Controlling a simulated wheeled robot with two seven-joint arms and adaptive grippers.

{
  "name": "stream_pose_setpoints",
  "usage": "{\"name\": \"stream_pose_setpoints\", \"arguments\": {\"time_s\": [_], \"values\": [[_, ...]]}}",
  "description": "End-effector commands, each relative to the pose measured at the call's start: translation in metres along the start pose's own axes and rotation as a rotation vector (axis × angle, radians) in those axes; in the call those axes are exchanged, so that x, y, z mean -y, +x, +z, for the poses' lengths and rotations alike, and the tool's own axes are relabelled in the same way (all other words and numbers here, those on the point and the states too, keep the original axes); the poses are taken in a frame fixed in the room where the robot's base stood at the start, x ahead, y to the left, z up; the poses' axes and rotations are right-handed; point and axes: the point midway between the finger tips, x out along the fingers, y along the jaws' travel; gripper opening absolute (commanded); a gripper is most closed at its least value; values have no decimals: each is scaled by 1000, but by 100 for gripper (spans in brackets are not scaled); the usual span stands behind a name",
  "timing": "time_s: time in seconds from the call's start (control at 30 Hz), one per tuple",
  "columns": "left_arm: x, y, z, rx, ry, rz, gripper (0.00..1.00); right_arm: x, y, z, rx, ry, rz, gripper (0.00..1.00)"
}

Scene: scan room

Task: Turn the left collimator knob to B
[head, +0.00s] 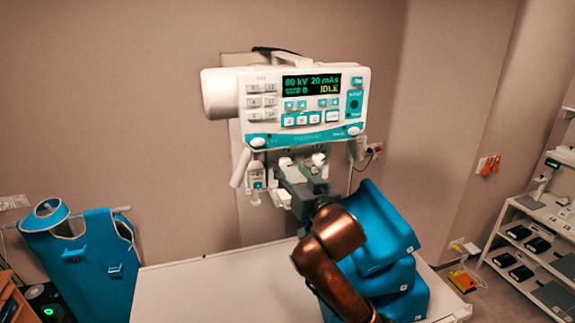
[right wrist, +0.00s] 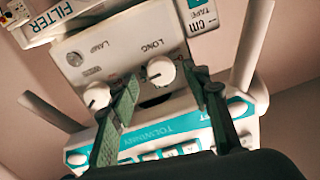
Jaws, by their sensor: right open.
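The collimator hangs under the console in the head view. Its left knob (head: 284,161) and right knob (head: 318,159) are white. In the right wrist view the collimator appears turned over; the knob near "LONG" (right wrist: 161,70), seemingly the left one, lies between the fingertips of my right gripper (right wrist: 165,77). The other knob (right wrist: 97,95) is beside the left finger. My right gripper (head: 296,173) is open just in front of the collimator; I cannot tell if it touches the knob. The knob's pointer and letter marks are too small to read. My left gripper is not in view.
The console (head: 290,95) with a lit display is above the collimator. A white table (head: 215,285) lies below, with blue cushions (head: 375,240) on its right. A blue apron (head: 85,260) hangs at left. A shelf rack (head: 535,245) stands at right.

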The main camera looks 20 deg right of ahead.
Motion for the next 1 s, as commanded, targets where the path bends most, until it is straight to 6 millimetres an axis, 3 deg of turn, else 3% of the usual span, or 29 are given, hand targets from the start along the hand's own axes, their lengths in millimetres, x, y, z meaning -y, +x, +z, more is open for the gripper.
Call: {"name": "stream_pose_setpoints", "arguments": {"time_s": [0.2, 0.5, 1.0], "values": [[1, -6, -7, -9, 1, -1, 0, 1, 21, 0, 1, 0, -1, 44], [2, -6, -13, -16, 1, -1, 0, 3, 24, 1, 1, 0, -4, 44], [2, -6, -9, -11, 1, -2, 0, 3, 24, 1, 1, -1, -4, 10]]}}
